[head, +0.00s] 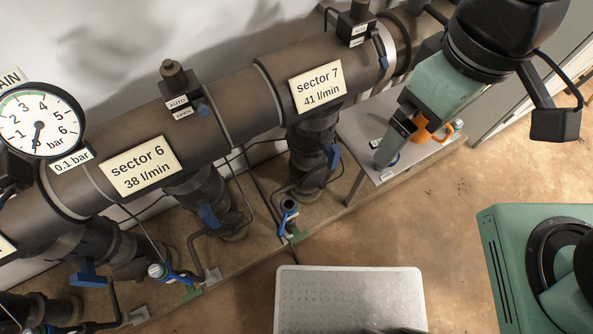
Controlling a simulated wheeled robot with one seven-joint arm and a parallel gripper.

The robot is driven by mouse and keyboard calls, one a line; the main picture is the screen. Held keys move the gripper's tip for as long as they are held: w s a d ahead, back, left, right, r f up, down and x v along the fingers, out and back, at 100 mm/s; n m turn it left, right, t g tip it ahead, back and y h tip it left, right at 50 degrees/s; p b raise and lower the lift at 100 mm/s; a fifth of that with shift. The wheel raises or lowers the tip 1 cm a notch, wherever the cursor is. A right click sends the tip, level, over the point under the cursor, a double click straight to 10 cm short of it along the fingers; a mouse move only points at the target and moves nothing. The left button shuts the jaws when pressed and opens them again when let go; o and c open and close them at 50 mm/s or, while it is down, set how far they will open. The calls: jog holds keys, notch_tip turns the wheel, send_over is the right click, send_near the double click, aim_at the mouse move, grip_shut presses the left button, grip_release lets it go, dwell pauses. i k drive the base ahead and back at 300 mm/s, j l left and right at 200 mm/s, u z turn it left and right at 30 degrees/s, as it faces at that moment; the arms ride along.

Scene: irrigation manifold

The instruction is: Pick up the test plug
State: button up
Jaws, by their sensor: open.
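My gripper (396,148) hangs from the green wrist at the upper right, low over a small grey shelf (360,128). It is open. A grey finger reaches down close to the shelf, and a dark block sits above it. I cannot make out a test plug for certain. An orange part (431,131) shows just right of the gripper; I cannot tell if it belongs to the gripper or lies on the shelf. A small white and blue-green piece (457,125) is beside it. The shelf under the fingers is partly hidden, and contact cannot be told.
A thick brown manifold pipe (235,95) with sector 6 and sector 7 plates runs behind, with blue-handled valves below. A pressure gauge (38,122) is at left.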

aim_at(458, 124)
jog(key=u, duration=1)
jog(key=z, duration=1.3)
jog(key=l+u, duration=0.35)
jog(key=l, duration=0.2)
jog(key=l+u, duration=0.4)
jog(key=k+l+u, duration=0.15)
jog(key=l+u, duration=0.2)
jog(key=l, duration=0.25)
jog(key=i+l+u, duration=0.1)
jog(key=i, duration=0.35)
